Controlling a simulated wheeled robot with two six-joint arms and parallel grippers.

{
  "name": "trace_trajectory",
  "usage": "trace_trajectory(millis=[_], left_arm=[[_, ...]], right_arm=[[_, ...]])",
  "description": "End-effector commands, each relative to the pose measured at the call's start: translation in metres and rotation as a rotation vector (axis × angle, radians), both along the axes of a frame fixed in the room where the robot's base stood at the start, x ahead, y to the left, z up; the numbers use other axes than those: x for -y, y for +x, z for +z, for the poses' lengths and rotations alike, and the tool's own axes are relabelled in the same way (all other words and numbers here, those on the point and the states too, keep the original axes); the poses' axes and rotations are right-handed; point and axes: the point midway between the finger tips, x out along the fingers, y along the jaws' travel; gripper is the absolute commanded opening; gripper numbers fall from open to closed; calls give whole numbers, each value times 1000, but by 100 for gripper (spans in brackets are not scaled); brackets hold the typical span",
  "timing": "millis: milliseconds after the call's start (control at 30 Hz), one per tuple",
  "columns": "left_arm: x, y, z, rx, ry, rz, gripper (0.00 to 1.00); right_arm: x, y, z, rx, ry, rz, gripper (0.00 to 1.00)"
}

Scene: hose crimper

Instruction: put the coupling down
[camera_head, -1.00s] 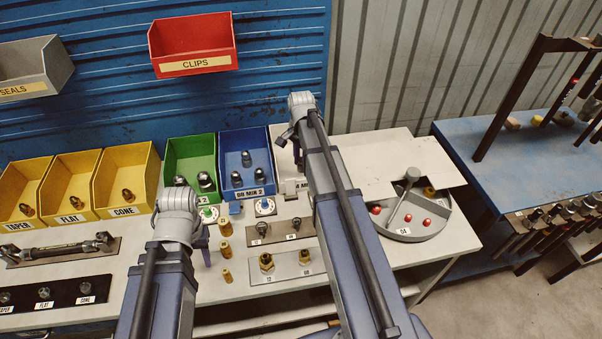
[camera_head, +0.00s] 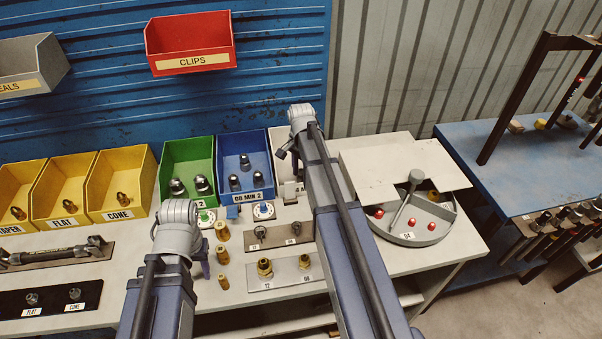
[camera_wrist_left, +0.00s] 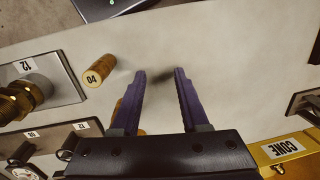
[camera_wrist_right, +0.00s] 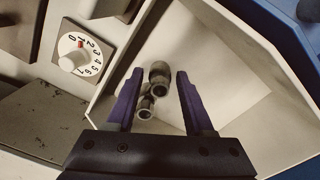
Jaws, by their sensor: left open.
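My left gripper (camera_wrist_left: 160,72) is open and empty above the bare bench top. In the head view its purple fingers (camera_head: 205,264) show beside the brass sleeves (camera_head: 222,256). One brass sleeve marked 04 (camera_wrist_left: 98,70) stands to the left of the fingers in the left wrist view. My right gripper (camera_wrist_right: 160,70) has its fingers apart over a pale bin (camera_wrist_right: 225,85). Steel couplings (camera_wrist_right: 160,76) show between and beyond its fingers, inside the bin; no finger clearly touches them.
A blue bin (camera_head: 238,151), a green bin (camera_head: 187,151) and yellow bins (camera_head: 122,170) line the back. Grey plates with fittings (camera_head: 285,277) and a dial (camera_wrist_right: 75,50) are close by. A round tray with red knobs (camera_head: 408,236) stands right.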

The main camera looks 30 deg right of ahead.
Motion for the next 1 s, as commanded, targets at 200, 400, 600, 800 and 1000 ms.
trace_trajectory(millis=[200, 400, 600, 800, 1000], left_arm=[[0, 0, 0, 0, 0, 0, 45], [0, 0, 1, 0, 0, 0, 45], [0, 0, 11, 0, 0, 0, 45], [0, 0, 34, 0, 0, 0, 45], [0, 0, 64, 0, 0, 0, 45]], right_arm=[[0, 0, 0, 0, 0, 0, 66], [0, 0, 1, 0, 0, 0, 66], [0, 0, 11, 0, 0, 0, 66], [0, 0, 34, 0, 0, 0, 66], [0, 0, 64, 0, 0, 0, 66]])
